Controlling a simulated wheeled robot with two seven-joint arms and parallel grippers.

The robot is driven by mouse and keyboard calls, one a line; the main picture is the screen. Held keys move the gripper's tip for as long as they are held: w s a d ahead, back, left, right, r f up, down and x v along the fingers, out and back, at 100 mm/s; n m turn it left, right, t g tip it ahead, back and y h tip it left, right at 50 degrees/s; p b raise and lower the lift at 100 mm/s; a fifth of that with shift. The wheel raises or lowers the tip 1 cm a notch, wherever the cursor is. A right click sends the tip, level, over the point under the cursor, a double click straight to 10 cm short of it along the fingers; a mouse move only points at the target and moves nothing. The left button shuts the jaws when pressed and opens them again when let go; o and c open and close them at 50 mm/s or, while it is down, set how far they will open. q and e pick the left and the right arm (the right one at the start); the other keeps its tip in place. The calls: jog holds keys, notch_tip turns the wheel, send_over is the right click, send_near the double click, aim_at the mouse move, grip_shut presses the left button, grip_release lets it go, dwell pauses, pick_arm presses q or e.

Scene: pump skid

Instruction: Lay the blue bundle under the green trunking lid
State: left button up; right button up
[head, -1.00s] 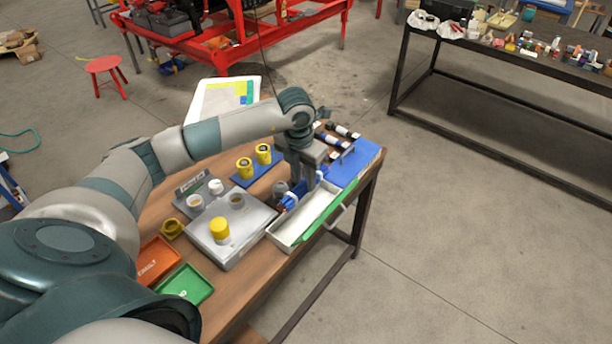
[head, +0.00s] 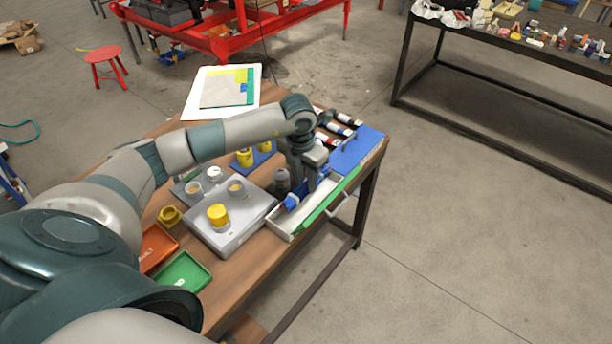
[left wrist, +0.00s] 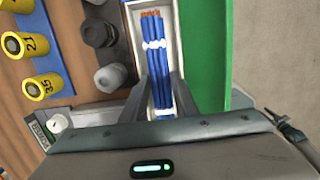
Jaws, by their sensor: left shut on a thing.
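My left gripper (head: 308,187) points down over the white trunking channel (head: 284,225) and is shut on the blue bundle (head: 292,201). In the left wrist view the bundle (left wrist: 155,45) is several blue wires with white ties and copper-coloured ends. It lies lengthwise between the channel's walls as seen from above; whether it touches the floor cannot be told. The green trunking lid (head: 316,211) stands open along the channel's right side, and it also shows in the left wrist view (left wrist: 203,45). My right gripper is not in view.
Orange (head: 156,247) and green (head: 183,272) trays lie nearer.

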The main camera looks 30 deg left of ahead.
pick_arm(q)
jog(key=shift+f+b, duration=0.3)
jog(key=shift+f, duration=0.5)
jog(key=shift+f+b, duration=2.05)
jog(key=shift+f, duration=0.4)
jog(key=o, duration=1)
jog(key=shift+r, duration=0.2)
